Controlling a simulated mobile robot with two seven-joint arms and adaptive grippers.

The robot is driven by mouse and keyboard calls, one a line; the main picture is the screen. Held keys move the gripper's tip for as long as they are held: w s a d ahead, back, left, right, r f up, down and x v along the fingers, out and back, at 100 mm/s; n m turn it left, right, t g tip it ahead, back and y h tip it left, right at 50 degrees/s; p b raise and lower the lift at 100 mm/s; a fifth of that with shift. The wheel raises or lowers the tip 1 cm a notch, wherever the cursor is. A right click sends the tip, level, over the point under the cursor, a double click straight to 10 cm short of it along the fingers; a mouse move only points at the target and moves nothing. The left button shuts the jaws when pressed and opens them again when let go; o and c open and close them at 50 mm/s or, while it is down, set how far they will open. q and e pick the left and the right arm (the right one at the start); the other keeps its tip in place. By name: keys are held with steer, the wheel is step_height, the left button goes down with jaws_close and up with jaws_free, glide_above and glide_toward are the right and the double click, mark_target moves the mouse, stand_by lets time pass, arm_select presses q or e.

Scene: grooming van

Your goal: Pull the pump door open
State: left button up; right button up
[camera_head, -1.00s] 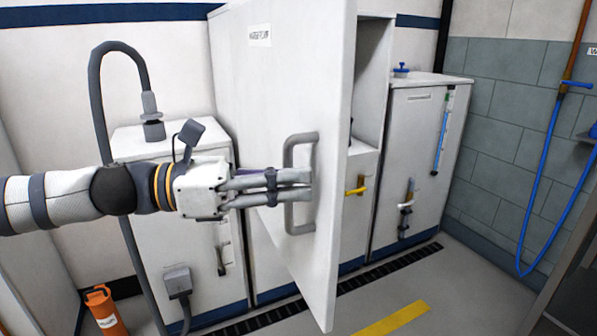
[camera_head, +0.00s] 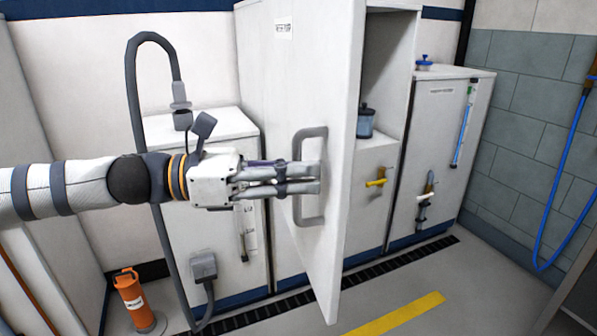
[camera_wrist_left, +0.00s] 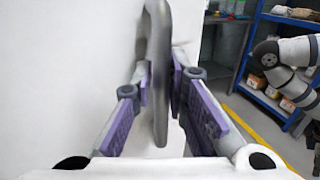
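The pump door (camera_head: 335,150) is a tall white panel with a small label near its top. It stands ajar, swung out from its cabinet. Its grey D-shaped handle (camera_head: 322,132) is on the outer face near the free edge. My left gripper (camera_head: 318,178) is at the handle, its fingers nearly together. In the left wrist view, the purple-padded fingers close on either side of the handle bar (camera_wrist_left: 160,75). The door panel (camera_wrist_left: 75,80) fills the left of that view. My right gripper is not visible; only part of my right arm shows there.
Behind the door are a cabinet opening with a dark-lidded canister (camera_head: 365,122) and a yellow valve handle (camera_head: 376,183). A white cabinet (camera_head: 445,150) stands to the right. An orange extinguisher (camera_head: 133,297) is on the floor at lower left. The floor ahead of the door is clear.

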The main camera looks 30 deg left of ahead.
arm_select(q)
steer(key=v, duration=1.2)
